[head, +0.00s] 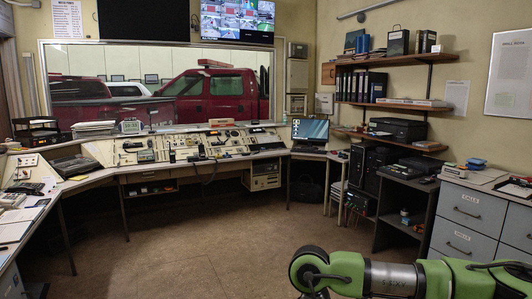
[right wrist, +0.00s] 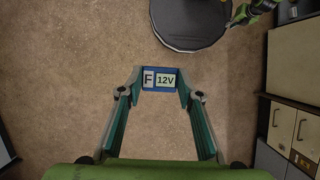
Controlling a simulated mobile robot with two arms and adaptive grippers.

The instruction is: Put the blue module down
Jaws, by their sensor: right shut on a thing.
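The blue module (right wrist: 160,88) has a blue edge and pale labels reading "F" and "12V". It shows at the upper middle of the right wrist view. My right gripper (right wrist: 161,78) is shut on it, with one finger at each side. Bare brown floor shows behind and around the module in that view. In the head view my right arm comes in at the lower right, and the module cannot be seen there. My left gripper is not in view.
A long console desk (head: 115,168) curves along the left and back. Grey drawer cabinets (head: 467,212) stand at the right, beside a dark low shelf unit (head: 407,205). Wall shelves (head: 405,60) hold binders. The floor (head: 215,240) in the middle is clear.

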